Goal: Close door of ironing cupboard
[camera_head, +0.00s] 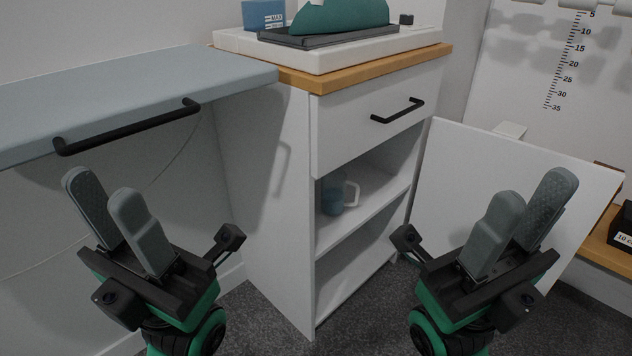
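The ironing cupboard (285,190) is a white cabinet with a wooden top, a drawer (375,115) with a black handle, and an open compartment below. Its door (455,185) is a plain white panel standing open, swung out to the right of the compartment.
A grey board (110,95) with a black handle (128,130) juts out at left. A blue mug (336,195) stands on the shelf inside. A teal iron (340,17) sits on top. A wooden bench (612,236) is at far right. Dark carpet (360,310) between the grippers is clear.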

